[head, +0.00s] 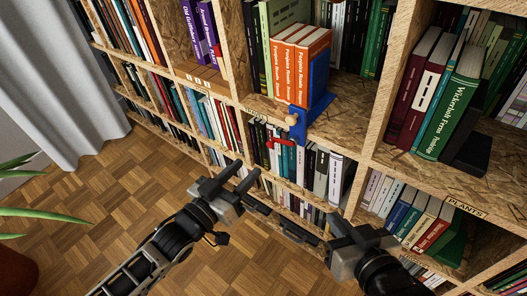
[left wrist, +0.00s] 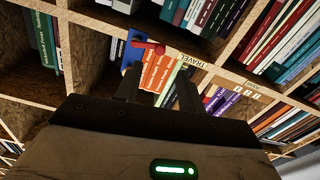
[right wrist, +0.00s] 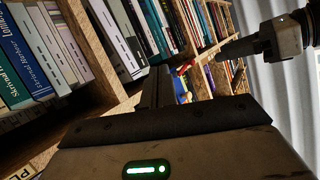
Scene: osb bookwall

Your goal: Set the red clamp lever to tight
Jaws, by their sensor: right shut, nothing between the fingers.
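The red clamp lever (head: 281,142) points left, roughly sideways, below a blue clamp (head: 298,122) at the front edge of a shelf. The clamp belongs to a blue bookend (head: 319,85) beside orange books. The left wrist view shows the lever (left wrist: 152,48) just beyond the fingertips; the right wrist view shows a small part of it (right wrist: 184,68), partly hidden. My left gripper (head: 247,170) is open and empty, below and left of the lever, apart from it. My right gripper (head: 300,233) is shut and empty, lower in front of the bookcase.
Orange books (head: 300,62) stand against the bookend. More books (head: 320,172) fill the shelf below. A wooden upright (head: 385,80) rises to the right. Parquet floor (head: 100,180) lies open to the left.

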